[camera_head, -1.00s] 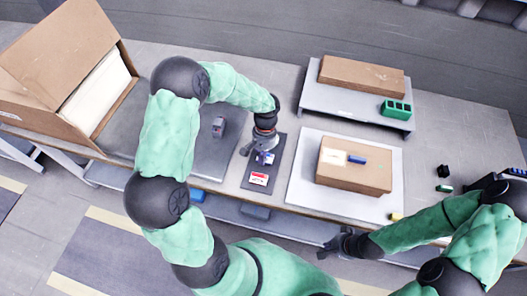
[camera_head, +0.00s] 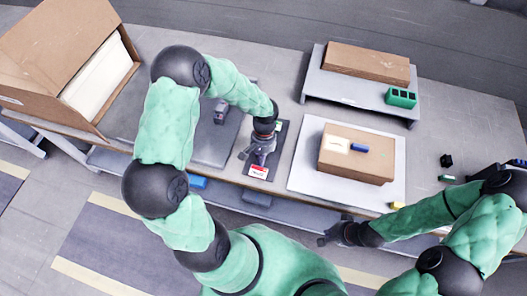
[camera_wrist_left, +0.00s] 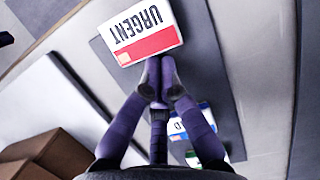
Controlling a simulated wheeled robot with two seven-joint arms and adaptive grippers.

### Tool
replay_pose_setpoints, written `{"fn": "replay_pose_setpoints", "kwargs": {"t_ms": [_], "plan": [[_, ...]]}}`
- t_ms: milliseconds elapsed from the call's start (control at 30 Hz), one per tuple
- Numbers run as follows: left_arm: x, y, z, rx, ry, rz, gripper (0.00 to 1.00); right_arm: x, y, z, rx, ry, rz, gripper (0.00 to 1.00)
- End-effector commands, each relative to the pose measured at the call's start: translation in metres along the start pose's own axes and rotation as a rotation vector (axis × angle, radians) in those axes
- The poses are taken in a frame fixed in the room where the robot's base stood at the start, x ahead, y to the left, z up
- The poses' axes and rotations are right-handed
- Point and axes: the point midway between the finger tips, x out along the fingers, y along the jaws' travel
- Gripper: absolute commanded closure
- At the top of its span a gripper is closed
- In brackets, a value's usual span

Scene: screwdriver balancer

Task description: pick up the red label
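The red label (camera_head: 258,171), a white card with a red band reading URGENT, lies near the front end of a dark mat. It also shows at the top of the left wrist view (camera_wrist_left: 146,30). My left gripper (camera_head: 257,163) is over the mat, right beside the label. In the left wrist view its fingertips (camera_wrist_left: 160,63) are together at the red edge of the label. I cannot tell whether any of the label is between them. My right gripper (camera_head: 325,239) is in front of the table, away from the label; its finger opening is unclear.
A blue label (camera_wrist_left: 198,118) and a green label (camera_wrist_left: 207,158) lie partly hidden behind the left fingers. A cardboard box (camera_head: 357,170) sits on a light board to the right. A large open carton (camera_head: 58,58) stands at far left.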

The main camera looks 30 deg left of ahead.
Motion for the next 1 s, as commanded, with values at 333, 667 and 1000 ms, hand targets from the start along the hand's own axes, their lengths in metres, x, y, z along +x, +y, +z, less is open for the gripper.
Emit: {"fn": "replay_pose_setpoints", "kwargs": {"t_ms": [333,667,1000], "plan": [[0.006,0.000,0.024,0.000,0.000,0.000,1.00,-0.002,-0.001,0.000,0.000,0.000,0.000,1.00],[0.004,0.000,0.023,0.000,0.001,0.000,1.00,-0.004,-0.001,0.000,0.000,0.000,0.000,1.00],[-0.029,0.001,0.023,0.001,0.002,0.000,1.00,-0.026,-0.009,0.001,0.000,0.000,0.000,1.00]]}}
